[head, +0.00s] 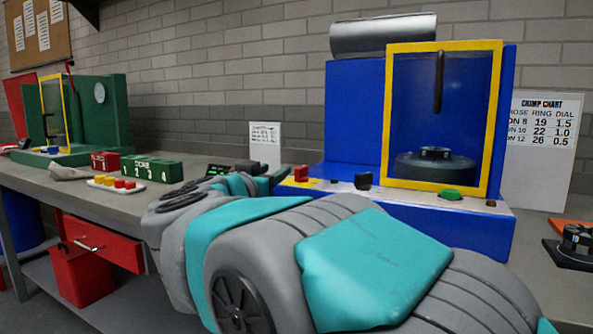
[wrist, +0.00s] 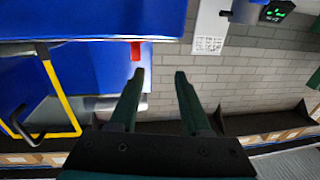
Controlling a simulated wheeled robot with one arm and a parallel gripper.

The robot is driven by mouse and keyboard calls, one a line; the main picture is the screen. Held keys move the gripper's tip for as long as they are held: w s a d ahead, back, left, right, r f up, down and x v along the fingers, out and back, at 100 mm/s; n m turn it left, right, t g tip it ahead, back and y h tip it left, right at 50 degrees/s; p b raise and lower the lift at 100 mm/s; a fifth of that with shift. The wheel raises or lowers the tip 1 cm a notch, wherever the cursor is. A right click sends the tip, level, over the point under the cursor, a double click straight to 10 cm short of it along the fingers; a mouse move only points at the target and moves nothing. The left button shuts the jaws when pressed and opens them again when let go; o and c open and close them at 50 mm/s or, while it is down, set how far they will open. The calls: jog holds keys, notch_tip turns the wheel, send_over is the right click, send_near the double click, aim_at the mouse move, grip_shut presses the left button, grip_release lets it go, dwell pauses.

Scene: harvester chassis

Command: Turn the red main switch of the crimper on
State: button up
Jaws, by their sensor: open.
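The crimper (head: 350,115) is a blue machine with a yellow-framed clear door, on the right of the head view. Its red main switch (head: 300,173) stands at the left end of the front ledge. In the wrist view, which looks upside down, the red switch (wrist: 135,51) shows just beyond the tip of the left finger, not between the fingers. My gripper (wrist: 160,73) is open and empty, with two dark green fingers. In the head view my arm hides most of the gripper, close to the left of the switch. I cannot tell whether a finger touches it.
A black knob (head: 363,180) and a green button (head: 450,194) share the crimper's ledge. The yellow door frame (head: 390,120) has a dark handle. A white card (head: 265,145) stands behind my gripper. A green machine (head: 100,115) and a green block (head: 152,170) are farther left on the bench.

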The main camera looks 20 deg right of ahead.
aim_at(297, 172)
jog(key=shift+s+d+f+m+g+h, duration=0.25)
jog(key=shift+s+d+m+g+h, duration=0.1)
jog(key=shift+s+d+g, duration=0.15)
jog(key=shift+s+d+f+m+g+h, duration=0.25)
jog(key=shift+s+d+g+h, duration=0.15)
jog(key=shift+d+g, duration=0.2)
jog(key=shift+x, duration=3.75)
jog(key=shift+c, duration=0.3)
grip_shut()
